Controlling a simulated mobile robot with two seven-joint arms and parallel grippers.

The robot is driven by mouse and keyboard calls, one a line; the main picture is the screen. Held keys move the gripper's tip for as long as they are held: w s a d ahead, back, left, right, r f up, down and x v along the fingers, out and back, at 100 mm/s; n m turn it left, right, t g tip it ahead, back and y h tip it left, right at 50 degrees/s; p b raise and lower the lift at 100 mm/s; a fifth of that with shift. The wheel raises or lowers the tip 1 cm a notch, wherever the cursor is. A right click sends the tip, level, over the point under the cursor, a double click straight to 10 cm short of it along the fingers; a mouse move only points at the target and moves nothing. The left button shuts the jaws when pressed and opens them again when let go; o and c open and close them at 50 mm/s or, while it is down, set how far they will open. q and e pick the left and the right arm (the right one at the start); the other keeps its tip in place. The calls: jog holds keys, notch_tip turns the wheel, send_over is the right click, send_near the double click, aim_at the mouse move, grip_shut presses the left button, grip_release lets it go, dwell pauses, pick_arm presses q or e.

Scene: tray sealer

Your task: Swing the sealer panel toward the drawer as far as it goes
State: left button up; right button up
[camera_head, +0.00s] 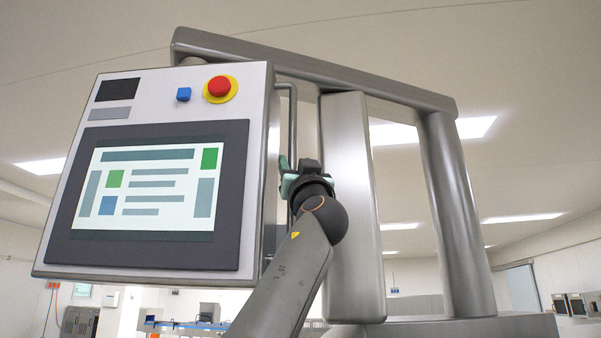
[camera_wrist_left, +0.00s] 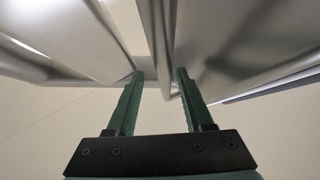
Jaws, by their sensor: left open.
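The sealer panel (camera_head: 150,180), a grey box with a touchscreen, a red stop button and a blue button, hangs at the left from an overhead arm. A thin vertical handle bar (camera_head: 293,112) runs along its right side. My left gripper (camera_head: 287,168) is at this bar, beside the panel's right side. In the left wrist view its two green fingers (camera_wrist_left: 160,74) are apart, with a metal bar (camera_wrist_left: 160,45) running between their tips. I cannot tell whether they touch it. I cannot make out the drawer. My right gripper is not in view.
The overhead arm (camera_head: 320,68) joins the panel to a thick round post (camera_head: 458,215) at the right. A wide metal column (camera_head: 352,210) stands close behind my left wrist. Equipment (camera_head: 180,323) shows low behind the panel. Open room lies right of the post.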

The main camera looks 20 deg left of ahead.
pick_arm(q)
jog(key=b+v, duration=1)
jog(key=v, duration=0.2)
jog(key=shift+f, duration=0.2)
jog(key=shift+d, duration=0.1)
